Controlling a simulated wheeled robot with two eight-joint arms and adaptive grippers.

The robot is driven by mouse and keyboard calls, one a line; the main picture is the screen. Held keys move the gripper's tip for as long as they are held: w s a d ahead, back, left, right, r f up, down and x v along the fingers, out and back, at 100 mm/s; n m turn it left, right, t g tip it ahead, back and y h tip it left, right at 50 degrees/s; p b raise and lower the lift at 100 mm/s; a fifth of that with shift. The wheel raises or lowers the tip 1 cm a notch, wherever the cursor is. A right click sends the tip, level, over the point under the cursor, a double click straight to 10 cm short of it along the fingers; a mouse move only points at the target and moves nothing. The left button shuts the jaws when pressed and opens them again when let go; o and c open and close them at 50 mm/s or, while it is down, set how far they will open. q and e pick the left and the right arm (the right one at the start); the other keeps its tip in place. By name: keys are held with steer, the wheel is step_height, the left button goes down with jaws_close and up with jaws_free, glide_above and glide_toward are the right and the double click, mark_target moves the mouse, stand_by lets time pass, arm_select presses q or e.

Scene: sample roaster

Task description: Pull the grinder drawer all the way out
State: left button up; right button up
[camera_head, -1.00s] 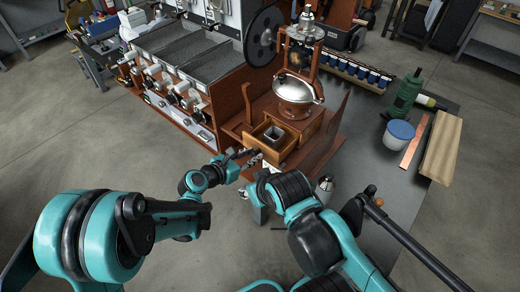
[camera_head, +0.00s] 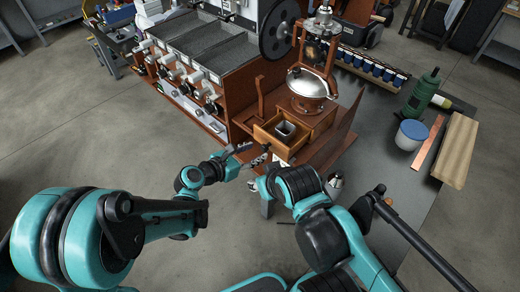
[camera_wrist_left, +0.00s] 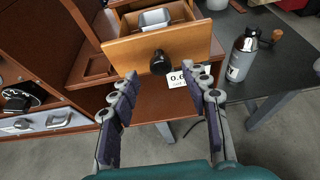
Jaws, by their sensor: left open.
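The wooden grinder drawer (camera_head: 262,137) stands partly out of the grinder base, with a grey metal cup (camera_head: 286,130) inside. The left wrist view shows the drawer front (camera_wrist_left: 190,42) with its round black knob (camera_wrist_left: 160,63). My left gripper (camera_head: 256,155) is just in front of the drawer. In the left wrist view its open fingers (camera_wrist_left: 160,76) are spread on either side of the knob, with clear gaps to it. The grinder (camera_head: 311,84) has a domed metal hopper above the drawer. My right arm (camera_head: 318,225) is at lower right; its fingers cannot be made out.
The wooden roaster bench (camera_head: 235,80) stands left of the grinder. Open floor lies in front.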

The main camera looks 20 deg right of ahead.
arm_select(q)
steer(key=v, duration=0.8)
steer(key=s+a+m+y, duration=0.3)
steer(key=a+m, duration=0.4)
steer(key=a, duration=0.3)
steer(key=s+a+r+m+t+y, duration=0.1)
steer(key=s+a+m+y, duration=0.3)
steer(key=a+m, duration=0.4)
steer(key=s+a+r+m+t+y, duration=0.1)
steer(key=s+a+m+y, duration=0.3)
steer(key=a, duration=0.9)
steer(key=m+y, duration=0.1)
steer(key=m, duration=0.2)
steer(key=shift+a+r+y, duration=0.2)
steer(key=shift+r+y, duration=0.05)
steer(key=shift+y, duration=0.05)
